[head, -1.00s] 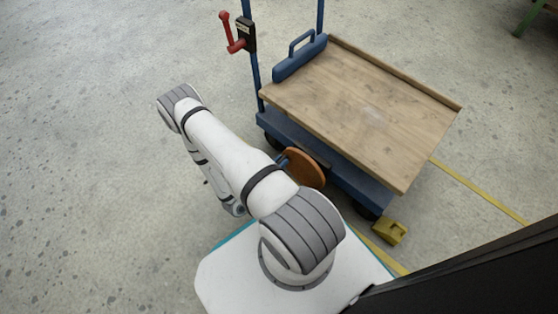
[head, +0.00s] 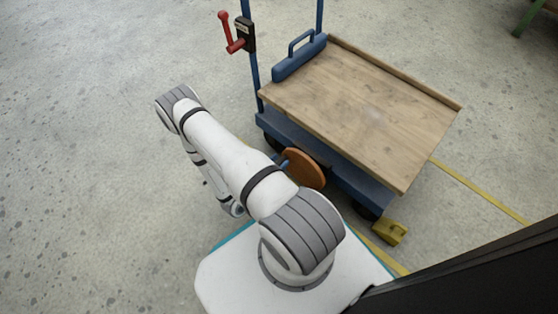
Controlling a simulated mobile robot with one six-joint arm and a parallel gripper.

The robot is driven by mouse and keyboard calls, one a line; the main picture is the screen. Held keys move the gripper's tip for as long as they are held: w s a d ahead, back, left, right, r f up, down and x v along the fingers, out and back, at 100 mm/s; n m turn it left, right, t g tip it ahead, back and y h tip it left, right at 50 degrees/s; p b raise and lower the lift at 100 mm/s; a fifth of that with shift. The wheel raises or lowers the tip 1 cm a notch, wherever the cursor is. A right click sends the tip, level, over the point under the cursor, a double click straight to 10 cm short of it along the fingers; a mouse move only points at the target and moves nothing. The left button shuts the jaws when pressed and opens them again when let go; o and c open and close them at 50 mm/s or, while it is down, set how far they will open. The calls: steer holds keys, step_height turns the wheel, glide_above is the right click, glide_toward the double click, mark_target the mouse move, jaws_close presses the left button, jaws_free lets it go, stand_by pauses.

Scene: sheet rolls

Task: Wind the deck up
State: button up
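The deck (head: 350,100) is a flat wooden board with a raised lip, on top of a blue cart (head: 345,180). An orange-brown round disc (head: 305,170), like a handwheel, stands upright at the cart's near side, below the deck edge. My arm's upper link partly hides the blue part beside the disc. My arm rises from its base and folds back down, its wrist left of the disc. My gripper cannot be made out; the arm hides that area.
A red lever on a black box (head: 240,36) is fixed to the cart's blue post. A blue handled bar (head: 300,58) lies along the deck's far left edge. A yellow wedge (head: 390,232) sits by the near wheel. Open concrete floor lies left; a dark panel (head: 470,275) blocks lower right.

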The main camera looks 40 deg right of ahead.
step_height(320, 180, up, 10)
steer(key=p, duration=0.5)
steer(key=shift+p, duration=0.35)
